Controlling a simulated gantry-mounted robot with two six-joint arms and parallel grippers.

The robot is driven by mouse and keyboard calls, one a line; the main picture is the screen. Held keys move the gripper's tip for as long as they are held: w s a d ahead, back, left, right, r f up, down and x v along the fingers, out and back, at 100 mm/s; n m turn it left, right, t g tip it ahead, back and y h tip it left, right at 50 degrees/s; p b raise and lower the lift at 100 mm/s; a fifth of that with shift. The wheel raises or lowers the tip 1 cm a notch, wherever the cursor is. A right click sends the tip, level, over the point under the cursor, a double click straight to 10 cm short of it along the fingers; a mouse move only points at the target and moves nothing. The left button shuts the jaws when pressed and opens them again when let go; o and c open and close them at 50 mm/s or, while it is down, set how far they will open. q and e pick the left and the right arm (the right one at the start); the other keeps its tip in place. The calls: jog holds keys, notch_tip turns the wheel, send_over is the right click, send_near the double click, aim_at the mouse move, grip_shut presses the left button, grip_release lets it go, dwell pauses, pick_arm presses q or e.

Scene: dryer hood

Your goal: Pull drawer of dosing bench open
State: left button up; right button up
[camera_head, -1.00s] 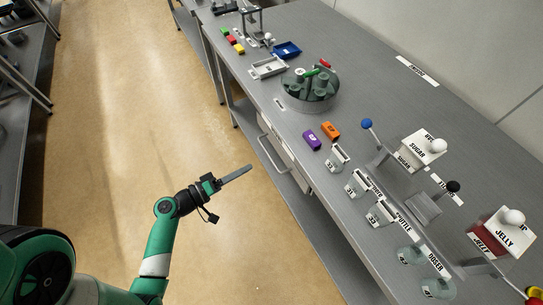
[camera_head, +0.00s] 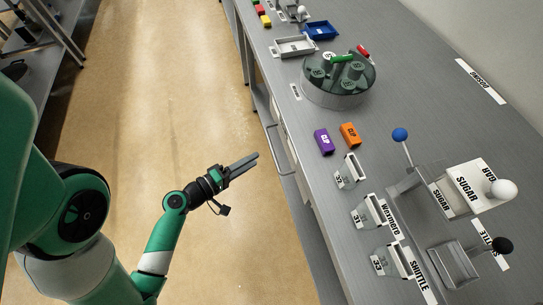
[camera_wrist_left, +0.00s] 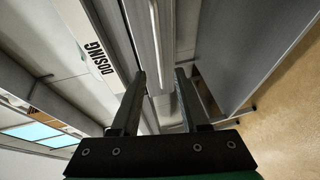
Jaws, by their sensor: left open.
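The dosing bench (camera_head: 400,118) is a long grey table on the right in the head view. Its drawer has a pale front under the bench edge, with a metal bar handle (camera_head: 275,148) standing out on the aisle side. The drawer front looks close to flush with the bench. My left gripper (camera_head: 255,159) is open and empty, its fingers pointing at the handle from the aisle, with a small apparent gap. In the left wrist view, the open fingers (camera_wrist_left: 161,74) point toward the bench side, with a thin pale bar between them; contact cannot be told. My right gripper is not in view.
On the bench stand a round carousel (camera_head: 338,82), a purple block (camera_head: 323,141), an orange block (camera_head: 350,134), clear labelled holders and the sugar dispenser (camera_head: 475,187). A pale panel marked DOSING (camera_wrist_left: 93,45) shows in the wrist view. The aisle floor (camera_head: 165,100) is clear.

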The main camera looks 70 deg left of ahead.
aim_at(272, 148)
pick_arm(q)
jog(key=p+x, duration=0.1)
jog(key=x, duration=0.8)
grip_shut()
dwell(1.1)
